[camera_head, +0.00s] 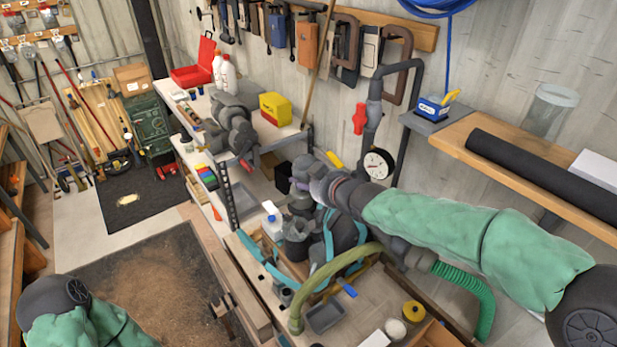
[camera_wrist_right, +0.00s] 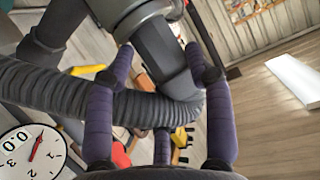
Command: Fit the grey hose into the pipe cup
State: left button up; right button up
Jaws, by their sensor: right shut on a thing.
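My right gripper (camera_head: 302,178) is at the far end of my green-sleeved arm, above the workbench. The ribbed part of this hose curves in from the left and passes below that end piece. A wider grey round piece (camera_wrist_right: 143,12) sits at the top, touching or very near the held end; it may be the pipe cup. I cannot tell whether the hose is inside it. My left gripper is out of view.
A pressure gauge (camera_head: 378,163) is on the wall pipework beside my right arm. A green hose (camera_head: 335,268), a grey tray (camera_head: 325,315) and a yellow-lidded jar (camera_head: 413,311) are on the near bench. A wooden shelf (camera_head: 480,140) with a black roll (camera_head: 545,172) is at right.

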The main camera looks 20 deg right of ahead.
jog(key=o, duration=1.4)
jog(key=shift+f, duration=0.1)
jog(key=shift+v, duration=3.7)
